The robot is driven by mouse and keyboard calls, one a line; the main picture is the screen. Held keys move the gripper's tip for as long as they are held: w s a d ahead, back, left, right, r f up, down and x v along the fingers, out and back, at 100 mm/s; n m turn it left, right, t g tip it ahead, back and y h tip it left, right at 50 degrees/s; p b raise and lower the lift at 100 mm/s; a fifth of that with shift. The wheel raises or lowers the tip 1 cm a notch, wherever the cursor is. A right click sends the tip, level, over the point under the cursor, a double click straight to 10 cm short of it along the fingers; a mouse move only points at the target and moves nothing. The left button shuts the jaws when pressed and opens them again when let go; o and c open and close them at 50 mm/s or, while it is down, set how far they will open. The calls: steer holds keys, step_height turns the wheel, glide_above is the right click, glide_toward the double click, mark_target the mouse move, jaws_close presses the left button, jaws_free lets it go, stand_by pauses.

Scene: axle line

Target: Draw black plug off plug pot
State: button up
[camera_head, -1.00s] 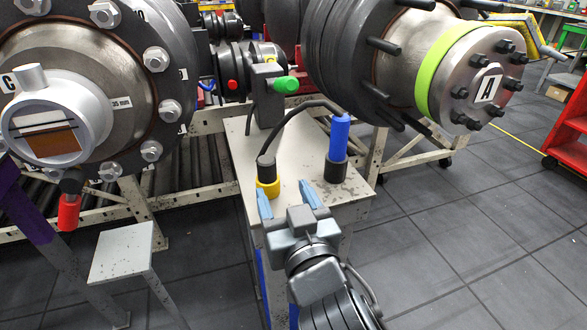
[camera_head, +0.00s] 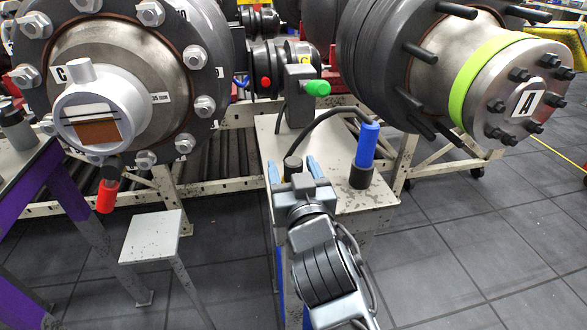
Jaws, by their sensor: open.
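The black plug (camera_head: 292,167) is a dark upright cylinder on the table, with a black cable (camera_head: 325,120) arching from its top toward the blue-handled tool. It appears to sit in the plug pot, of which only a small orange-yellow sliver (camera_head: 280,175) shows; the rest is hidden behind my gripper. My gripper (camera_head: 294,170) is open and empty, its two blue fingertips left and right of the plug in the picture. I cannot tell whether the fingers are around the plug or still in front of it. No contact is visible.
A blue-handled tool (camera_head: 367,145) stands in a black holder right of my gripper. A grey box with a green knob (camera_head: 300,95) stands behind on the pale table (camera_head: 385,198). Large axle hubs flank the table left (camera_head: 135,60) and right (camera_head: 480,80). A small stool (camera_head: 150,237) stands left.

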mark_target(293, 160)
steer(key=c, duration=1.1)
steer(key=shift+o, duration=0.2)
step_height(293, 160, up, 4)
steer(key=shift+r, duration=0.25)
steer(key=s+d+r, duration=0.5)
steer(key=d+r, duration=0.1)
steer(key=d, duration=0.4)
steer(key=shift+d+r+p, duration=0.25)
steer(key=shift+d+p, duration=0.1)
steer(key=shift+p, duration=0.1)
